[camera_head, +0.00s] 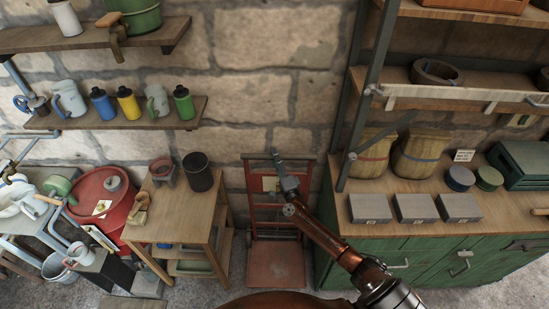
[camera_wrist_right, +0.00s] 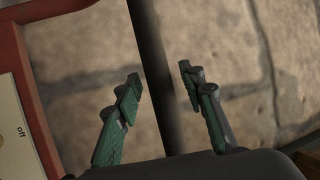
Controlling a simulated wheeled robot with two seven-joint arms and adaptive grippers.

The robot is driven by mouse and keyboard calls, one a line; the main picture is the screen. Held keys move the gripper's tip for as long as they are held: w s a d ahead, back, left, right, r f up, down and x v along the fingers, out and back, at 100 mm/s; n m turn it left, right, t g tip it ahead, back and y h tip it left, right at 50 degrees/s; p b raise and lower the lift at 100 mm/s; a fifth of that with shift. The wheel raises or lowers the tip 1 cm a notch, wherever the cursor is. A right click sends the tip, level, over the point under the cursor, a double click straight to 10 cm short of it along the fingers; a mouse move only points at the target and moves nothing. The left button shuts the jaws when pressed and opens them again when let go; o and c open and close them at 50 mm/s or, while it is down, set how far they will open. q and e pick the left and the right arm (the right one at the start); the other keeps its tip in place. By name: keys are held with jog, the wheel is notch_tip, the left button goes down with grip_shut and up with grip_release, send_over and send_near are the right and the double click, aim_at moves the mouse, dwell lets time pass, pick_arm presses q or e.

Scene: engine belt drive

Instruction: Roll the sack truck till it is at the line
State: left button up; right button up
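The red sack truck (camera_head: 275,262) stands upright against the stone wall, its flat plate on the floor. A pale label plate (camera_head: 270,184) is on its frame; in the right wrist view this plate (camera_wrist_right: 14,130) reads "off". My right gripper (camera_head: 278,160) is at the truck's dark top bar. In the right wrist view the gripper (camera_wrist_right: 160,90) is open, with the dark bar (camera_wrist_right: 152,60) passing between its green-padded fingers and a gap on both sides. My left gripper is not in view. I cannot make out a line on the floor.
A wooden table (camera_head: 180,218) stands close at the truck's left, with a black pot on it. A green cabinet (camera_head: 380,262) with a wooden top is close at its right. A red drum (camera_head: 105,190) stands further left. Shelves hang above on both sides.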

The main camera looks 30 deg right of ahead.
jog(key=shift+w, duration=0.1)
jog(key=shift+c, duration=0.4)
grip_shut()
dwell(0.3)
